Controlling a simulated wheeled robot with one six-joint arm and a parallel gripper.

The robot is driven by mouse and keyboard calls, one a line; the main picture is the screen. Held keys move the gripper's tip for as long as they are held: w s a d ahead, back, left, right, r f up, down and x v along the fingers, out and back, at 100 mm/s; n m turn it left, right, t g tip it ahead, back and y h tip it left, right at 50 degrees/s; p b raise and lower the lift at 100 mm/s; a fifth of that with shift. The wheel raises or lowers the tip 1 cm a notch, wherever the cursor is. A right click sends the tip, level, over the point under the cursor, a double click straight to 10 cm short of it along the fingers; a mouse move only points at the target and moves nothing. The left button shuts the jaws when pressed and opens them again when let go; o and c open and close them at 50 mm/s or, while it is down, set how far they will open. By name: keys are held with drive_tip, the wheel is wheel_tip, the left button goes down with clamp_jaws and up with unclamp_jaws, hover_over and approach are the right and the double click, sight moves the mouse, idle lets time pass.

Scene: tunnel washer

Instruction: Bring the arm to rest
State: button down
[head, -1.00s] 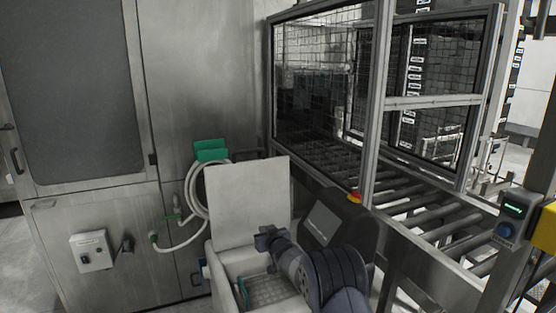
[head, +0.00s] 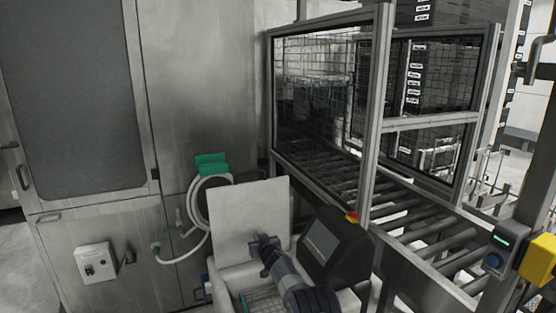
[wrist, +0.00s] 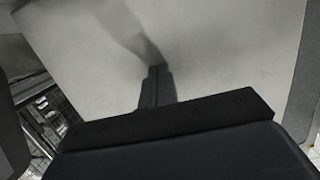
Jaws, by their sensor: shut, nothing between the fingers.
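My gripper (head: 262,246) is in the lower middle of the head view, in front of a raised pale lid (head: 245,217) and over a light box (head: 222,277). In the wrist view my gripper (wrist: 156,84) has its fingers together with nothing between them. A plain pale surface fills most of that view behind the fingers. My arm reaches in from the bottom edge of the head view. I cannot tell how far the fingertips are from the lid.
A dark screen console (head: 325,240) with a red button stands close right of my arm. Beyond it are a roller conveyor (head: 415,225) and a framed mesh guard (head: 375,120). A coiled white hose (head: 200,205) hangs on the steel cabinet (head: 105,240) at left.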

drive_tip(key=s+b, duration=0.1)
drive_tip(key=b, duration=0.1)
drive_tip(key=s+d+b, duration=0.1)
drive_tip(key=b, duration=0.1)
drive_tip(key=s+b, duration=0.1)
drive_tip(key=b, duration=0.1)
drive_tip(key=shift+s+d+f, duration=0.15)
drive_tip(key=shift+d+f, duration=0.05)
drive_tip(key=shift+f, duration=0.05)
